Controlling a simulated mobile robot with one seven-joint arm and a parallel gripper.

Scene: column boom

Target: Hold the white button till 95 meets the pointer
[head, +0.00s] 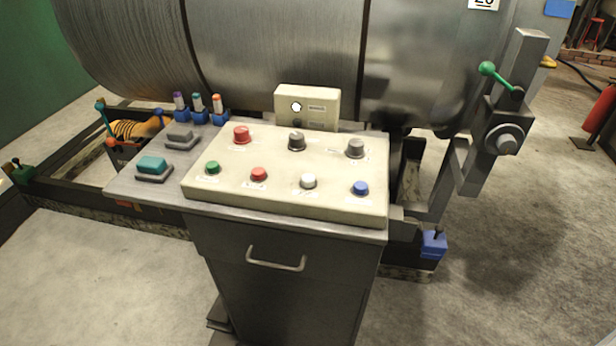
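The white button (308,181) sits in the front row of the cream control panel (230,194), between a red button (258,174) and a blue button (360,188). Nothing touches it. A large grey metal drum (275,45) lies behind the panel. A white number plate (484,3) on it is cut off by the top edge; it seems to read 20. I see no 95 and cannot make out a pointer. My gripper is not in view.
A green-handled lever (495,75) rises at right. Space above the panel is clear.

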